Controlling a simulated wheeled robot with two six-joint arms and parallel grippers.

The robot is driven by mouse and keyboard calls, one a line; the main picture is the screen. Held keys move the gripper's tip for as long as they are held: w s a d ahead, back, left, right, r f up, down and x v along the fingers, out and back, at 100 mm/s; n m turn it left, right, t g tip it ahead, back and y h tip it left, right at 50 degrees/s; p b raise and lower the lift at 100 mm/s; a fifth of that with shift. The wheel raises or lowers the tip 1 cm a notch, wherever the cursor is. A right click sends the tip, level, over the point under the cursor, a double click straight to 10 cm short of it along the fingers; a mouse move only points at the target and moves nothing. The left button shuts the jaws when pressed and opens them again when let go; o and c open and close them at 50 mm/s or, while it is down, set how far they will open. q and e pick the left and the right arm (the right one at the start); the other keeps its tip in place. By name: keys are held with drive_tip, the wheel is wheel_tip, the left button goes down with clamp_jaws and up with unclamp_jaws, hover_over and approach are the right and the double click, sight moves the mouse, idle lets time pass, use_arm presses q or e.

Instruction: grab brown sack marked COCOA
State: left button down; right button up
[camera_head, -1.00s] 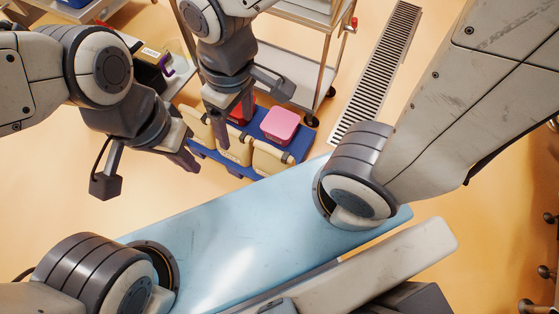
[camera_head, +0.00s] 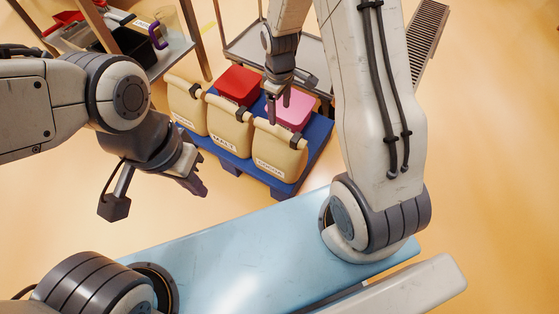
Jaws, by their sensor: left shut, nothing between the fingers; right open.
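Three tan sacks with dark clips at their tops stand in a row on a blue pallet (camera_head: 222,155): a left sack (camera_head: 186,104), a middle sack (camera_head: 229,130) and a right sack (camera_head: 277,155). Each has a small white label, too small for me to read surely, so I cannot tell which is marked COCOA. My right gripper (camera_head: 278,108) is open and points down just above the right sack's top; I cannot tell whether it touches. My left gripper (camera_head: 198,188) is shut and empty, in front of the pallet, left of the right sack.
A red box (camera_head: 238,84) and a pink box (camera_head: 291,111) are behind the sacks. A metal cart (camera_head: 250,48) stands behind them. At upper left a shelf holds a dark bin (camera_head: 118,38) and a jug with a purple handle (camera_head: 160,30). The floor right of the pallet is clear.

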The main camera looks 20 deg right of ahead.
sight(280, 130)
wheel_tip(280, 130, down, 6)
drive_tip(key=b, duration=0.2)
drive_tip(key=shift+d+b, duration=0.1)
drive_tip(key=shift+b, duration=0.25)
wheel_tip(280, 130, down, 5)
drive_tip(key=b, duration=0.3)
drive_tip(key=shift+r, duration=0.1)
clamp_jaws()
idle(0.8)
drive_tip(key=shift+r, duration=0.1)
